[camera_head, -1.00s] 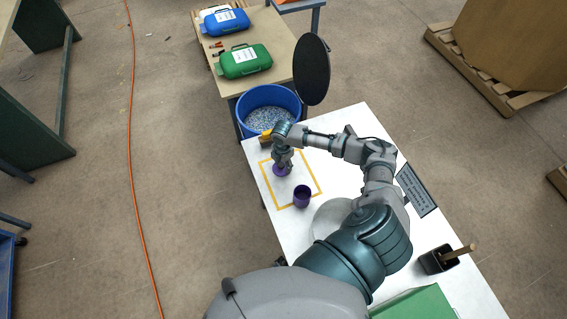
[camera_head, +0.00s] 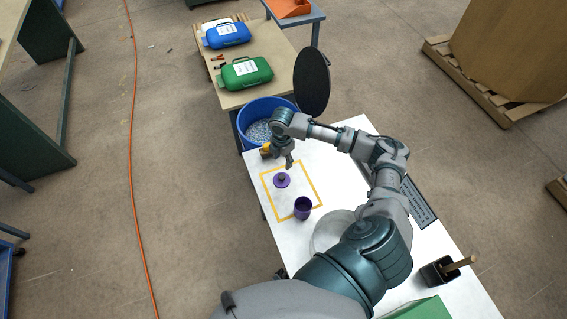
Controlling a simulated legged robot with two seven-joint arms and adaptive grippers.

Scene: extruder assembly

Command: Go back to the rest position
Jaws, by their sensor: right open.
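My right gripper (camera_head: 287,160) is above the white table's far part, open and empty, apart from the parts below it. A flat purple part (camera_head: 282,181) with a dark knob-like middle lies inside the yellow square outline (camera_head: 318,192) on the table. A purple cup-shaped part (camera_head: 302,208) stands at the near edge of that outline. My left gripper is not in view.
The white table (camera_head: 286,247) also holds a pale round disc (camera_head: 331,229), a dark sign (camera_head: 418,202), a black box with a wooden handle (camera_head: 440,270) and a green item (camera_head: 420,310). A blue bin (camera_head: 251,115) stands behind it. Cases (camera_head: 246,73) sit on a tan table.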

